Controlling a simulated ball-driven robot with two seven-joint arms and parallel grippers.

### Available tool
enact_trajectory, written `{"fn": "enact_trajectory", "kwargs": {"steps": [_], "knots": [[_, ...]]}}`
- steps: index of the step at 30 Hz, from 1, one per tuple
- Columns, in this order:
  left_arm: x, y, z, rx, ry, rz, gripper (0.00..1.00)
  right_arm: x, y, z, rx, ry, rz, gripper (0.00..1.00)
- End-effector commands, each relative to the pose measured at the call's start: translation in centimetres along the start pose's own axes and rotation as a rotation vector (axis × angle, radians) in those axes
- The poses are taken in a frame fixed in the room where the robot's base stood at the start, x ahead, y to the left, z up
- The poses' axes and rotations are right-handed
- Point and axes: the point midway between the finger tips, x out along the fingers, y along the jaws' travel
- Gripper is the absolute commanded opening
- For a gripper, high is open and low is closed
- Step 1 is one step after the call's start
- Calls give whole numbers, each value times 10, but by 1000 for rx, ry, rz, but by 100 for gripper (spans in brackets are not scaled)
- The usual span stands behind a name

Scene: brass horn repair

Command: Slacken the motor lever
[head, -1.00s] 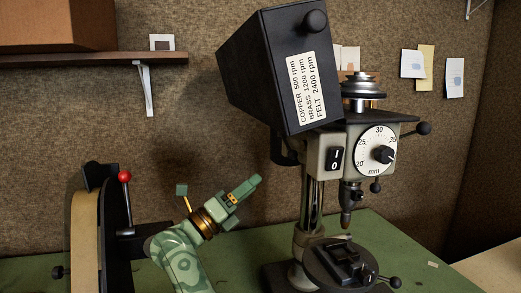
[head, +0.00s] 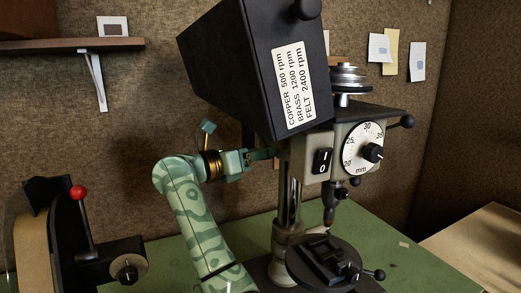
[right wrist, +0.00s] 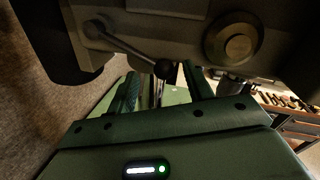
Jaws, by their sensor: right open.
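The drill press (head: 345,150) stands on the green bench, its black belt cover (head: 245,75) tilted up. In the right wrist view a thin metal lever (right wrist: 130,47) with a black ball end (right wrist: 165,69) runs from a round pivot on the grey head casting; I take it for the motor lever. In the head view I cannot make it out. My right gripper (head: 272,154) is beside the press head, under the cover. In the wrist view its fingers (right wrist: 163,92) are open, with the ball end showing between their tips; I cannot tell whether they touch it. My left gripper is out of view.
A belt sander (head: 60,235) with a red-knobbed lever (head: 80,193) stands at the left. The press table (head: 325,262) carries a black vise. A shelf (head: 70,45) is on the wall. The green bench top (head: 400,260) is mostly clear at the right.

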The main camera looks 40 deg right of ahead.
Motion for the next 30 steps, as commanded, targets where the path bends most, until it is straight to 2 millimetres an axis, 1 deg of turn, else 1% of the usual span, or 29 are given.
{"fn": "enact_trajectory", "kwargs": {"steps": [1,4,12,14,15,17,18,24,26,29,30], "knots": [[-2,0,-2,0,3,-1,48,5,0,1,0,-1,-1,51],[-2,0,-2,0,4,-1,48,10,0,0,0,0,0,51],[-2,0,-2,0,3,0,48,12,0,0,-1,0,1,51],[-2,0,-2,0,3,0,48,12,0,0,-1,0,1,35],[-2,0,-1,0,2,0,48,12,0,0,-1,0,1,24],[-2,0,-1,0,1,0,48,12,0,0,-1,0,0,7],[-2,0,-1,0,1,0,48,12,0,0,0,-1,0,0],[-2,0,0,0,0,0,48,12,-1,1,2,-2,0,0],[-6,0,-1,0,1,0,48,11,-2,4,-8,1,0,0],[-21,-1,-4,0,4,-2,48,10,-8,15,-68,13,5,0],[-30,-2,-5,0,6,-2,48,10,-11,20,-105,21,7,0]]}}
